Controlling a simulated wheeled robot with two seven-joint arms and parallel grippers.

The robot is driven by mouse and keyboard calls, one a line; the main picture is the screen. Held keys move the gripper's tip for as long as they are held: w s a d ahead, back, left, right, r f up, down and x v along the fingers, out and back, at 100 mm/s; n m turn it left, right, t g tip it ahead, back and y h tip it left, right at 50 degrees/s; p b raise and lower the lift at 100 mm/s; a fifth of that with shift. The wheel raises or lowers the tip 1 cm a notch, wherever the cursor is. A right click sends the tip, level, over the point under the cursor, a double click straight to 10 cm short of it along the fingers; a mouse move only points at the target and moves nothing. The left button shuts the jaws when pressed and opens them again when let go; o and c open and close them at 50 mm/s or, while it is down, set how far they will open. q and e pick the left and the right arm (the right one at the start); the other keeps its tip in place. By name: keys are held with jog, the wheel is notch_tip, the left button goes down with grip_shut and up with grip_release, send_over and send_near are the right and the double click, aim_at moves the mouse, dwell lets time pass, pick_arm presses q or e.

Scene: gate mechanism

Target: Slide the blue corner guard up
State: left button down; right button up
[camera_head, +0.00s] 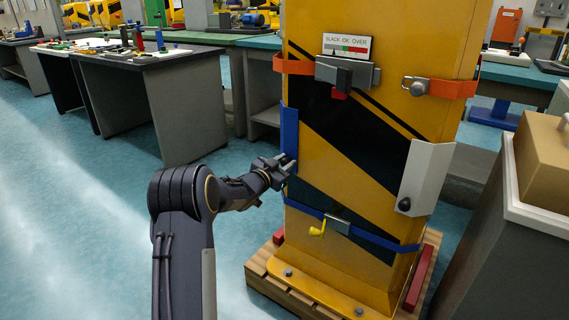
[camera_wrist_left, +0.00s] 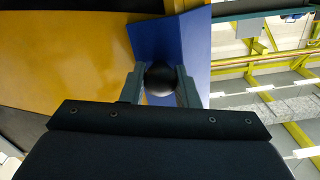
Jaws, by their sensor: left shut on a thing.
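The blue corner guard (camera_head: 289,135) is a tall angled strip on the left front edge of the yellow and black column (camera_head: 345,150). My left gripper (camera_head: 284,165) is at the guard's lower end. In the left wrist view, its two fingers (camera_wrist_left: 160,84) are shut on a round black knob (camera_wrist_left: 160,77) on the blue guard (camera_wrist_left: 185,45). The guard lies along the column's edge, above the blue strap. My right gripper is not in view.
An orange strap (camera_head: 293,65) with a grey buckle (camera_head: 347,72) crosses the column above the guard. A white corner guard (camera_head: 427,172) is on the right edge. Workbenches (camera_head: 160,95) stand behind at left.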

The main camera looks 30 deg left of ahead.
aim_at(291, 110)
pick_arm(q)
notch_tip(291, 110, up, 17)
jog(key=p, duration=1.2)
jog(key=shift+f+p, duration=0.2)
jog(key=shift+p, duration=0.1)
jog(key=c, duration=1.4)
grip_release()
jog(key=shift+o, duration=1.4)
jog(key=shift+f, duration=0.1)
jog(key=shift+s, duration=0.2)
jog(key=s, duration=0.7)
jog(key=shift+s+a, duration=0.2)
jog(key=shift+a, duration=0.15)
